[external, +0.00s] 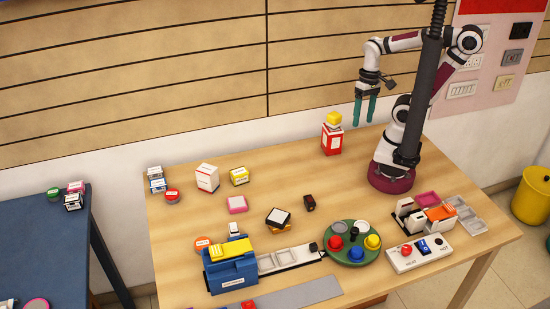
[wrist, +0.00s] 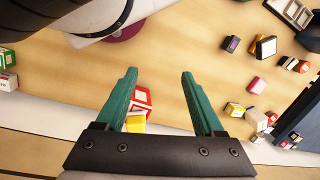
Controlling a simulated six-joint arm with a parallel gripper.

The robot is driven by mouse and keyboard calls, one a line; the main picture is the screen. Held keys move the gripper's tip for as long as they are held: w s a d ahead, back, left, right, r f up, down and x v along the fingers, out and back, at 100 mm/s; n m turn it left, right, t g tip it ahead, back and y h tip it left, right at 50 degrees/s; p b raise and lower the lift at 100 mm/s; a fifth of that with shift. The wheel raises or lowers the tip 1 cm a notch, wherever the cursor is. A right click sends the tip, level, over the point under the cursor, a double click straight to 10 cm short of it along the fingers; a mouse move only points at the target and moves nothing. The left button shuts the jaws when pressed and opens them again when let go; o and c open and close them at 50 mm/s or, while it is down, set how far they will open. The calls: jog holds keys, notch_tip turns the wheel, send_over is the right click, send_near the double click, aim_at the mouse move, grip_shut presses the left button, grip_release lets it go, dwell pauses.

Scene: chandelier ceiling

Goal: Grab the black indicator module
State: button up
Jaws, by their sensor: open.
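A small black block with a reddish mark (external: 309,203), which looks like the black indicator module, lies on the middle of the wooden table. It also shows in the wrist view, right of the fingers, as a small dark block (wrist: 231,44). My gripper (external: 365,108) is up in the air at the back of the table, well above and apart from the block. Its two green fingers (wrist: 158,75) are spread with nothing between them.
A red-and-white box with a yellow top (external: 332,138) stands below my gripper. A black-and-white block (external: 278,217) lies left of the module. A green round tray (external: 350,257) with coloured knobs and a blue bin (external: 232,275) stand nearer the front. Bare wood surrounds the module.

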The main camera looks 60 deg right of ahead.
jog(key=w+a+g+y, duration=0.2)
jog(key=w+a+g, duration=0.1)
jog(key=w+a, duration=0.3)
jog(key=m+g+y, duration=0.4)
jog(key=g+y, duration=0.2)
send_near(309, 201)
jog(key=x, duration=0.3)
jog(key=f+x, duration=0.1)
jog(key=x, duration=0.5)
jog(key=shift+s+d+f, duration=0.1)
jog(key=shift+s+f, duration=0.05)
jog(key=shift+f, duration=0.15)
grip_shut()
